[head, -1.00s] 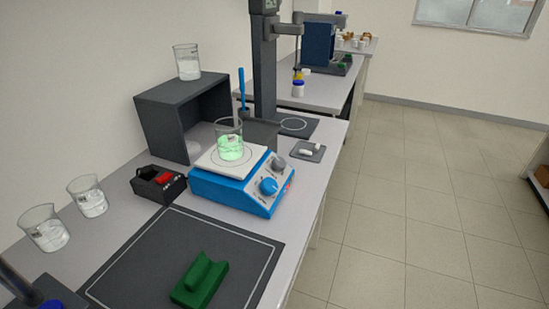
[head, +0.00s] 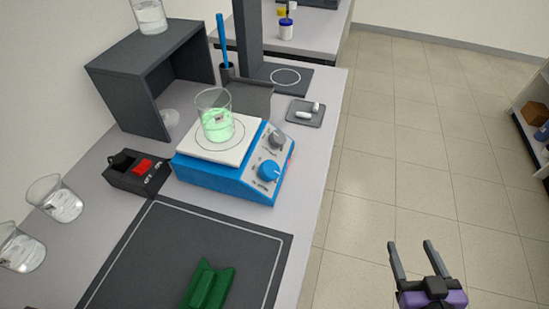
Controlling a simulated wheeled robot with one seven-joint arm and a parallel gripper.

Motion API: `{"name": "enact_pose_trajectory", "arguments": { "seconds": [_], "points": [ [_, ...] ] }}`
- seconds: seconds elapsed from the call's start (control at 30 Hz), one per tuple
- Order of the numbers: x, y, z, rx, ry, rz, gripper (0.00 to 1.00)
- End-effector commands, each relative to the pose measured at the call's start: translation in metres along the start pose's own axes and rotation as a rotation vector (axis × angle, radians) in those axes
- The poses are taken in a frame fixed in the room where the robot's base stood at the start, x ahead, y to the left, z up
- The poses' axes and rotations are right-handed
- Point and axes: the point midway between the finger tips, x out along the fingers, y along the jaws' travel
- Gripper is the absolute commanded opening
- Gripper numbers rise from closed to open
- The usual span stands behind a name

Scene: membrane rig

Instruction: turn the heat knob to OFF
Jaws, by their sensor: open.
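The heat knob is on the sloped front panel of the blue hotplate stirrer (head: 222,182). The panel carries a blue knob (head: 268,171) and a grey knob (head: 277,140); the labels are too small to read, so I cannot tell which is heat or where each is set. A beaker of glowing green liquid (head: 216,122) stands on the white top plate (head: 240,140). My gripper (head: 412,246) is open and empty at the lower right, over the floor, well apart from the stirrer and its knobs.
A black box with a red switch (head: 141,171) sits left of the stirrer. A dark mat (head: 150,255) with a green cradle (head: 208,287) lies in front. A small tray (head: 306,116) with white pieces is behind right. Two beakers (head: 58,203) stand at left. The aisle is clear.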

Motion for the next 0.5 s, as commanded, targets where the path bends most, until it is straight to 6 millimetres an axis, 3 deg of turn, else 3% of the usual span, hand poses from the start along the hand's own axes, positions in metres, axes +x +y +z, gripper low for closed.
{"name": "enact_pose_trajectory", "arguments": {
  "seconds": [0.03, 0.2, 0.5],
  "points": [
    [0.022, 0.009, -0.018, 0.020, 0.011, 0.036, 0.63],
    [0.083, 0.043, -0.059, 0.132, 0.015, 0.186, 0.63],
    [0.154, 0.081, -0.130, 0.481, 0.004, 0.457, 0.63]
  ]
}}
